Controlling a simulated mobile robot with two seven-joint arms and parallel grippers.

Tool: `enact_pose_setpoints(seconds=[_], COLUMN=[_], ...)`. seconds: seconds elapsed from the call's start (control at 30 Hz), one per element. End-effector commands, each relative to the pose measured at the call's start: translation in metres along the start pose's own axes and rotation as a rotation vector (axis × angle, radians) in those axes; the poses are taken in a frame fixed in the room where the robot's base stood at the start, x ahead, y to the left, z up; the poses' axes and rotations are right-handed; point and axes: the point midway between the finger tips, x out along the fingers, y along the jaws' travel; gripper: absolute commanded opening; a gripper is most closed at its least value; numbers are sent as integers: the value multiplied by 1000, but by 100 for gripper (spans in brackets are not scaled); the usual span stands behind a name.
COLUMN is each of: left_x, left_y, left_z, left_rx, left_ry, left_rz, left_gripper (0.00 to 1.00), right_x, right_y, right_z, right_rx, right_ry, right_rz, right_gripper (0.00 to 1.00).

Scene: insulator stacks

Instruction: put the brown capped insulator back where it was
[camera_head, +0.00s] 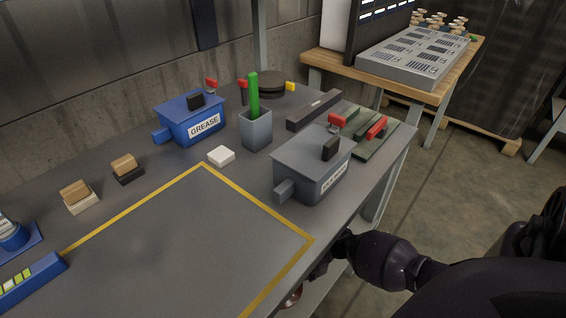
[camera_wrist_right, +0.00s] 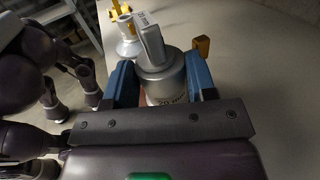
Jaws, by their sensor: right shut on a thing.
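My right gripper (camera_wrist_right: 160,82) is shut on a capped insulator; its blue fingers stand on either side of the silver metal cap (camera_wrist_right: 160,76). The cap has an upright grey tongue on top and a printed band low on its side. The insulator's body below is mostly hidden by the gripper, so its brown colour is hard to confirm. In the head view my right arm reaches in from the right, and the gripper is mostly hidden below the bench's near edge. A small brownish rounded piece (camera_head: 291,298) shows there. My left gripper is in neither view.
The grey bench (camera_head: 180,235) has a clear yellow-outlined area. A grey lidded box (camera_head: 300,172), blue grease box (camera_head: 188,120) and green-topped holder (camera_head: 256,130) stand behind it. Brown-topped insulators (camera_head: 440,20) stand on the far wooden bench. Another silver-capped piece (camera_wrist_right: 126,38) is beyond my right gripper.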

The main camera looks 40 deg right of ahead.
Motion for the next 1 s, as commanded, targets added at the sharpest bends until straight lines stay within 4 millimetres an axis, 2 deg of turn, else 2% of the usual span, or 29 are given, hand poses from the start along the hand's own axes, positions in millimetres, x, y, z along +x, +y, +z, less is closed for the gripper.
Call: enact_pose_setpoints(seconds=[0.23, 0.5, 0.77, 1.0], left_x=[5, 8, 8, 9], left_y=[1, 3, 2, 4], left_z=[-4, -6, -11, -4], left_rx=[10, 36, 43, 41], left_ry=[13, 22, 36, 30], left_rz=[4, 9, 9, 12], left_gripper=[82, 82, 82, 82], right_x=[0, 0, 1, 0], right_y=[-2, -1, -3, -2], right_z=[-9, -40, -40, -46], right_rx=[-4, 0, -7, -4], right_ry=[-4, -4, -5, -4], right_rz=[-1, -1, -1, 0], right_gripper=[0, 0, 0, 0])
